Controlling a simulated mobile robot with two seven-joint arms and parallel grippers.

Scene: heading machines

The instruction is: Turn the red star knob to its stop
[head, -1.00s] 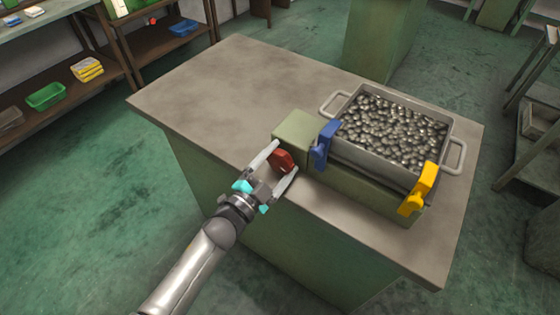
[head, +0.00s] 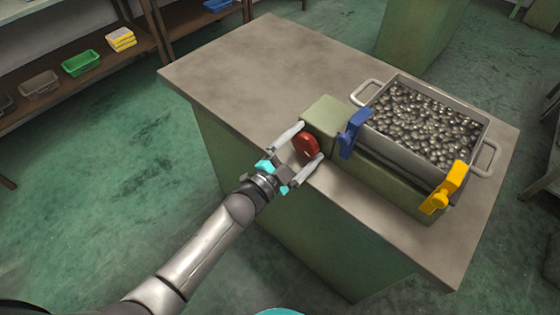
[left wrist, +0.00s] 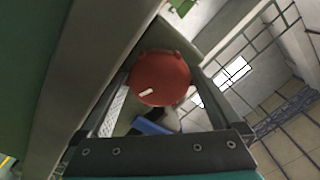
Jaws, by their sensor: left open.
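The red star knob (head: 306,145) sits on the front face of the green machine housing (head: 333,116), at its left end. In the left wrist view the knob (left wrist: 160,78) is a round red disc with a short pale mark low on its face. My left gripper (head: 309,142) is open, with one finger on each side of the knob. Whether the fingers touch the knob cannot be told. My right gripper is in neither view now.
A blue lever (head: 352,133) is just right of the knob, and a yellow lever (head: 443,188) is at the housing's right end. A metal bin (head: 398,149) of shiny parts stands behind. The left of the grey tabletop (head: 245,75) is clear.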

